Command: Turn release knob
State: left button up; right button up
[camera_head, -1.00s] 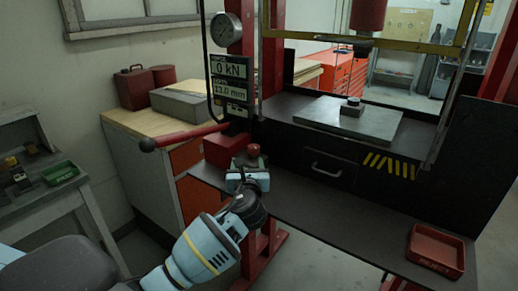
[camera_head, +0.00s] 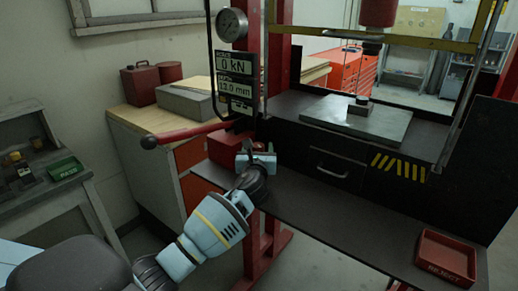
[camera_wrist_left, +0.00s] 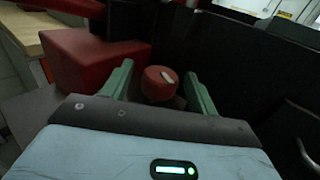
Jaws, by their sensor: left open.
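The release knob (camera_wrist_left: 159,85) is a round red knob with a pale mark on its top, seen in the left wrist view. My left gripper (camera_head: 257,150) is open in front of the press in the head view. In the left wrist view its two green fingers stand to either side of the knob, apart, with visible gaps. I cannot tell how deep the fingers reach past it. In the head view the gripper hides the knob. My right gripper is not in view.
A red box (camera_head: 222,148) stands just left of the knob, with a red lever (camera_head: 185,135) above it. The press plate (camera_head: 357,120) lies behind to the right. A red tray (camera_head: 446,256) sits at the shelf's right end. The shelf (camera_head: 335,215) between is clear.

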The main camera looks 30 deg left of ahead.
pick_arm(q)
jog(key=shift+w+a, duration=0.1)
jog(key=shift+w, duration=0.1)
jog(key=c, duration=1)
jog(key=shift+n+g+y, duration=0.3)
jog(key=shift+y, duration=0.1)
jog(key=shift+n+g+y, duration=0.8)
jog(key=shift+n+y, duration=0.1)
jog(key=shift+y, duration=0.2)
jog(key=shift+n+g+y, duration=1.7)
jog(key=shift+g, duration=0.6)
